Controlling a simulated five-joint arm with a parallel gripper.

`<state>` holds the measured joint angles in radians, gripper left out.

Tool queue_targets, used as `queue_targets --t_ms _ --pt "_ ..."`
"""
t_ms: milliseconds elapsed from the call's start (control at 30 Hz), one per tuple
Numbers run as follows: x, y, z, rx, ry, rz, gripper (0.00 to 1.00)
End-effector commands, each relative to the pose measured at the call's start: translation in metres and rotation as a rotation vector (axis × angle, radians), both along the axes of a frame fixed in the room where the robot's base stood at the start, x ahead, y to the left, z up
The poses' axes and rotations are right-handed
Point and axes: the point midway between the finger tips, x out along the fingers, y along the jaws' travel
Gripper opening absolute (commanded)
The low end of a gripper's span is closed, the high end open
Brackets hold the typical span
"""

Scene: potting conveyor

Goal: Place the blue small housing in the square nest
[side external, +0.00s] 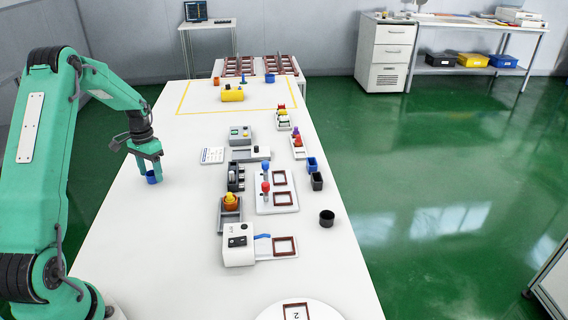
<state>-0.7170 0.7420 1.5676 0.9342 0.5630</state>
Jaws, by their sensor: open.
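My gripper (150,170) points down over the left side of the white table, with its jaws open. A small blue round part (153,179) is at the fingertips, low by the tabletop; whether the fingers touch it is too small to tell. A blue square cup (312,164) stands at the table's right side, and another blue part (270,79) is at the far end. Brown square frames lie on a pale plate (284,199), on a plate by the white machine (284,246) and on a round white disc (296,311). I cannot tell which is the square nest.
Dark cups (317,181) (327,217) stand along the right edge. Grey fixtures, one with a yellow-orange part (230,202), line the middle. A yellow part (232,94) lies inside the yellow taped outline. The table between my gripper and the fixtures is clear.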

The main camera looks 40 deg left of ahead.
Motion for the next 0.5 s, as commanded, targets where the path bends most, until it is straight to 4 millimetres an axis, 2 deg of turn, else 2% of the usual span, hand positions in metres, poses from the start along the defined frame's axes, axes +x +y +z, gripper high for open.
queue_targets --t_ms 500 --pt "-0.0001 -0.0002 -0.0012 0.000 0.000 0.000 0.60"
